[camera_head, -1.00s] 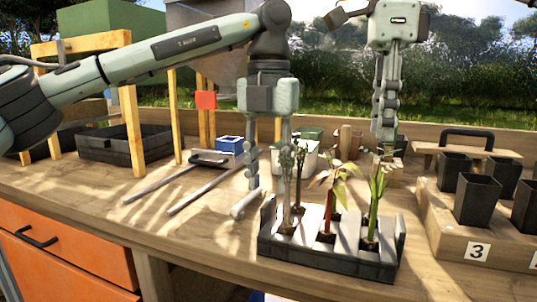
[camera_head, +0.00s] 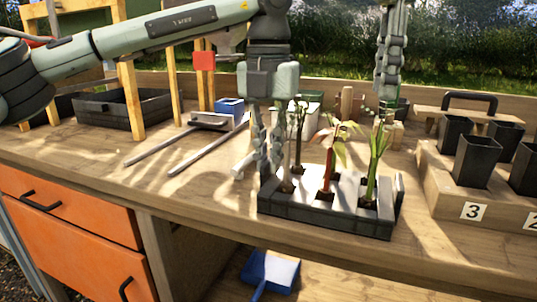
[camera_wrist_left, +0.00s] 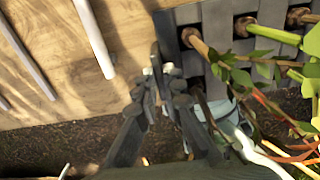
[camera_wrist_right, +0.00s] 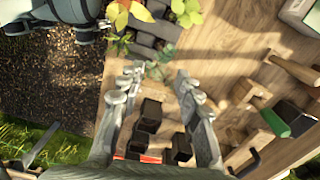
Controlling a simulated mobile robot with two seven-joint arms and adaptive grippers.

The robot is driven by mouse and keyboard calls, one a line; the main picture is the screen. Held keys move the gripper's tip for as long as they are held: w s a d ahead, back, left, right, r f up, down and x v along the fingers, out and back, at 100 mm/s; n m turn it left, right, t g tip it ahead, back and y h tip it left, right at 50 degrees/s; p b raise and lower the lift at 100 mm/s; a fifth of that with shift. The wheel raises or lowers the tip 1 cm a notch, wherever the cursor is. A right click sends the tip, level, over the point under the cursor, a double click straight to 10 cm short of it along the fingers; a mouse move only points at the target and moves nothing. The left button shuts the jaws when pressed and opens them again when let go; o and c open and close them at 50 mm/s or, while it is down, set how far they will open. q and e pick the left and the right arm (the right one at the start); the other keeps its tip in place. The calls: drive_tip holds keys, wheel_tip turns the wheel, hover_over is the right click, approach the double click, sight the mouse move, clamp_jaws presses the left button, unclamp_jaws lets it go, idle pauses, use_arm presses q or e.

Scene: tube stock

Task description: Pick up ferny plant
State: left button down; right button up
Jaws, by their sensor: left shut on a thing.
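The black tray (camera_head: 325,214) stands on the bench with several plants in a row. My left gripper (camera_head: 267,165) is low at the tray's left end. In the left wrist view its fingers (camera_wrist_left: 157,78) appear shut on the tray's end wall, beside the nearest stem (camera_wrist_left: 197,43). My right gripper (camera_head: 387,118) is open behind the green plant; its spread fingers (camera_wrist_right: 152,85) look empty.
A red-stemmed plant (camera_head: 328,165) and a green plant (camera_head: 374,170) stand further right in the tray. A numbered wooden block (camera_head: 445,195) holds black pots at right. Two grey rods (camera_head: 205,148) lie at left. The bench's front edge is close.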

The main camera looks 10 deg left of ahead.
sight(377, 138)
drive_tip(key=shift+c, duration=0.3)
drive_tip(key=f+y, duration=0.1)
drive_tip(key=f, duration=0.1)
drive_tip(key=f+m+y, duration=0.1)
drive_tip(key=f, duration=0.1)
drive_tip(key=d+f+m+t+y, duration=0.1)
drive_tip(key=f+y, duration=0.1)
drive_tip(key=f, duration=0.1)
drive_tip(key=shift+s, duration=0.15)
drive_tip(key=x, duration=0.2)
drive_tip(key=d+x, duration=0.1)
drive_tip(key=x, duration=0.1)
drive_tip(key=shift+a+f, duration=0.1)
drive_tip(key=shift+f, duration=0.25)
drive_tip(key=shift+a+f, duration=0.2)
drive_tip(key=shift+f, duration=0.2)
clamp_jaws()
